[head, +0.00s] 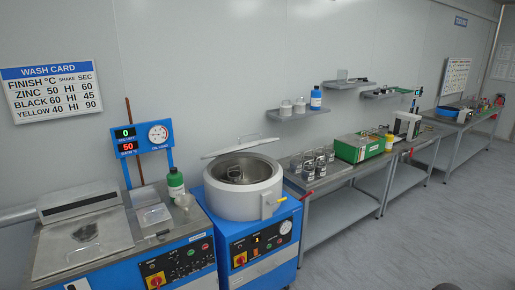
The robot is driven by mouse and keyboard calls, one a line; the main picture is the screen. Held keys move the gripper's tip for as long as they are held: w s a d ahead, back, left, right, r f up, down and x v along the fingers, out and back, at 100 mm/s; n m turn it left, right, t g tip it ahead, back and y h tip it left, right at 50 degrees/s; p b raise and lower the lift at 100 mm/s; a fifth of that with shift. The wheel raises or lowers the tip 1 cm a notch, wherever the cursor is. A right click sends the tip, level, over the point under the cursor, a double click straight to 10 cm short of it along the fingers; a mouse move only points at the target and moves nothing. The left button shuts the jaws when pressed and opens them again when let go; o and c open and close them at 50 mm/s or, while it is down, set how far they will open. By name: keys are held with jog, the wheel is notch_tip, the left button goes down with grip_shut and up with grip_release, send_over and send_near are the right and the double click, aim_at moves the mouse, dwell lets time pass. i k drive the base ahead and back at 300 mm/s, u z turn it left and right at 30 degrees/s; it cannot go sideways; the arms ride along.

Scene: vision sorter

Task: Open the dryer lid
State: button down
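The dryer (243,205) looks to be the round white drum on a blue cabinet in the middle of the head view. Its pale lid (240,148), with a thin handle on top, is raised and tilted above the rear of the drum. The drum mouth is uncovered, and a metal basket (235,173) shows inside. A red-tipped lever (281,199) sticks out at the drum's right side. My gripper is not in view.
A wash unit (85,235) with a green bottle (176,183) stands close on the left. A bench (330,181) with several jars and a green tray (359,148) adjoins on the right. Shelves (300,114) hang above. The floor (430,230) at front right is clear.

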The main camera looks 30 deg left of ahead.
aim_at(246, 146)
jog(key=u, duration=0.35)
jog(key=i, duration=1.35)
jog(key=u, duration=0.1)
